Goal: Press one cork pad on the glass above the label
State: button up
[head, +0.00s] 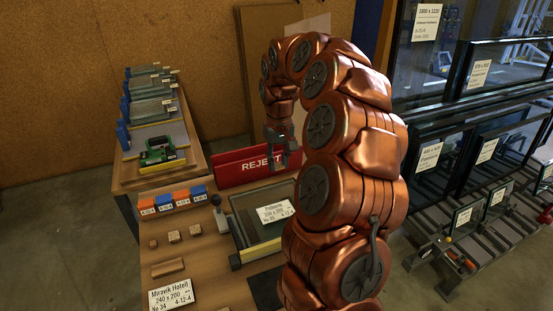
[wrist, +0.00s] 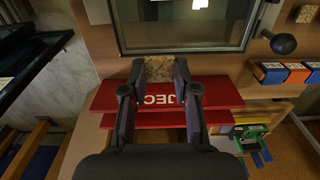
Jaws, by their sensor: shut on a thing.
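My gripper (head: 283,158) hangs over the red reject bin, behind the glass frame in the head view. In the wrist view my gripper (wrist: 159,72) is shut on a small tan speckled cork pad (wrist: 158,66). The pad is apart from the glass (wrist: 180,33), whose near edge lies just beyond the fingertips. In the head view the framed glass (head: 247,212) lies on the bench with a white label (head: 278,212) on it. The label shows only partly in the wrist view (wrist: 190,4). My arm hides the right part of the frame.
The red reject bin (head: 238,169) stands behind the frame. Loose cork pads (head: 174,236) and a wooden block (head: 167,268) lie left of it, with a dark knobbed handle (head: 217,203) and orange and blue boxes (head: 164,203). Glass panes (head: 435,150) stand in racks at right.

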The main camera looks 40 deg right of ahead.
aim_at(278, 190)
jog(key=shift+s+f+b, duration=0.1)
jog(key=shift+b, duration=0.3)
jog(key=shift+f+b, duration=1.8)
jog(key=shift+f, duration=1.9)
jog(key=shift+f+b, duration=0.3)
jog(key=shift+f, duration=0.2)
jog(key=o, duration=0.7)
jog(key=shift+o, duration=0.2)
notch_tip(278, 190, up, 12)
jog(key=shift+f, duration=0.1)
jog(key=shift+c, duration=0.5)
